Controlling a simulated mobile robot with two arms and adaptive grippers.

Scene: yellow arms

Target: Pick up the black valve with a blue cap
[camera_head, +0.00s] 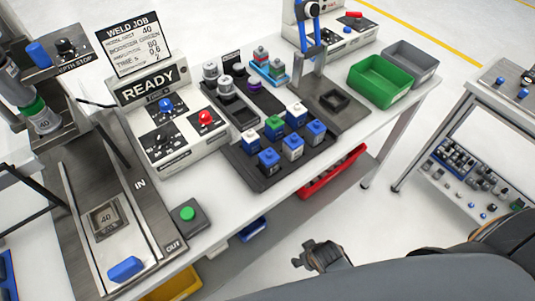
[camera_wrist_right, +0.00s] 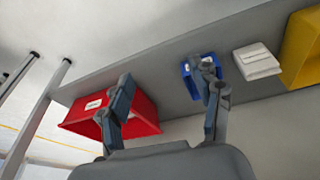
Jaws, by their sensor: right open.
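I cannot make out a black valve with a blue cap for sure. My right gripper (camera_head: 311,254) is below and in front of the table edge, apart from the tray. In the right wrist view, my right gripper (camera_wrist_right: 168,86) has its fingers spread, with nothing between them. My left gripper is not in view.
A red bin (camera_head: 332,177) is under the table; it also shows in the wrist view (camera_wrist_right: 145,114), behind one finger. A blue bin (camera_wrist_right: 190,75) is beyond the other finger. Green (camera_head: 379,82) and grey (camera_head: 412,62) bins stand on the table. A cart (camera_head: 495,95) is at right.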

